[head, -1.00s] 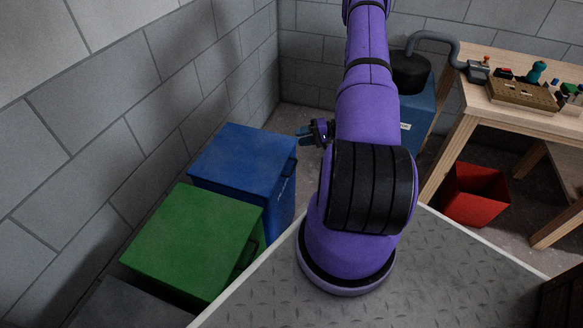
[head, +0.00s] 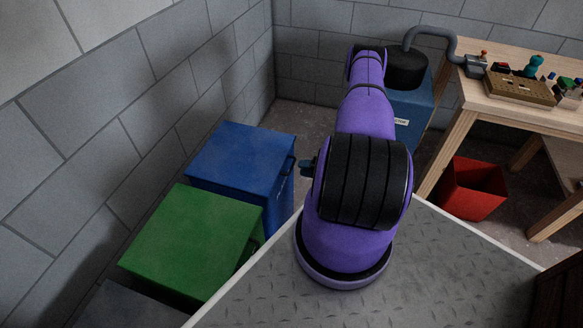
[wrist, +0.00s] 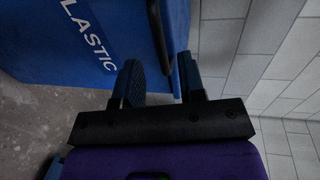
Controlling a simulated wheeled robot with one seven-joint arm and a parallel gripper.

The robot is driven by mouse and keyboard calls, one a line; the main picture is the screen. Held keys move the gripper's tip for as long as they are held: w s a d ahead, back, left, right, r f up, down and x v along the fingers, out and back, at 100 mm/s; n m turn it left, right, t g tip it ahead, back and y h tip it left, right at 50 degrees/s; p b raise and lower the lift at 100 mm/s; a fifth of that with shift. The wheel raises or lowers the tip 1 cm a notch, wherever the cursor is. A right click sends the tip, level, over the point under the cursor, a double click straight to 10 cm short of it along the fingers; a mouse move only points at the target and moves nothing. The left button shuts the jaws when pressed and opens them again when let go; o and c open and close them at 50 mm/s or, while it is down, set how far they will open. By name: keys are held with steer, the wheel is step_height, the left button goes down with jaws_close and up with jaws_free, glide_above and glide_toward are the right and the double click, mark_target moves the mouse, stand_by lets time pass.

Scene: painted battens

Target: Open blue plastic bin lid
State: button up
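The blue plastic bin (head: 265,205) stands against the left wall, and its flat blue lid (head: 240,155) is closed. A dark handle (head: 288,164) sits at the lid's right edge. In the wrist view the bin front (wrist: 70,50) carries white "PLASTIC" lettering, and the dark handle bar (wrist: 159,25) lies ahead of the gap between my fingers. My gripper (wrist: 159,62) is open, with nothing between its fingers that I can make out. Whether a finger touches the bin I cannot tell. In the head view my arm hides most of the gripper; only a fingertip (head: 306,166) shows, just right of the handle.
A green bin (head: 190,240) stands in front of the blue one, with a dark grey bin (head: 125,308) nearer still. A blue cabinet (head: 408,110) with a black drum and hose stands behind my arm. A wooden workbench (head: 480,100) and red bin (head: 470,188) are right.

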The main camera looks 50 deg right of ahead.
mark_target(291, 167)
steer(key=x, duration=0.5)
steer(key=shift+w+a, duration=0.2)
steer(key=shift+w, duration=0.1)
jaws_close()
